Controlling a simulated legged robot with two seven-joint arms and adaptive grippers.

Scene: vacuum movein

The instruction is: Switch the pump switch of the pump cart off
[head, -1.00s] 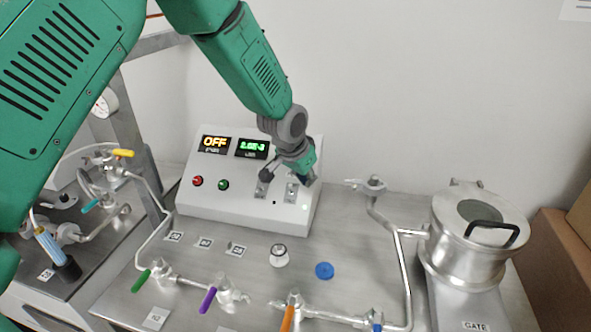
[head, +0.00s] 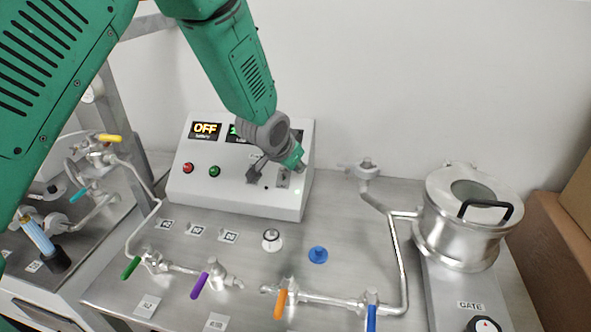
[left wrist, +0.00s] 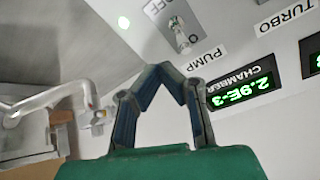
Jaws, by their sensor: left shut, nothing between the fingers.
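The pump cart's white control box (head: 240,185) stands at the back of the steel top in the head view. My left gripper (head: 298,164) is at the right end of its sloped face, close to the pump switch (head: 283,178). In the left wrist view the pump switch (left wrist: 182,38) is a metal toggle on a plate, between the "OFF" and "PUMP" labels. My shut, empty left fingers (left wrist: 163,68) point at the panel just beside the switch. Contact with it cannot be told. Which way the lever leans is unclear. My right gripper is not in view.
A second switch (head: 256,170) sits left of the pump switch, with red (head: 188,168) and green (head: 214,171) buttons further left. Pipes with coloured valve handles and a round steel chamber (head: 468,220) occupy the front and right. The chamber display (left wrist: 240,91) is lit green.

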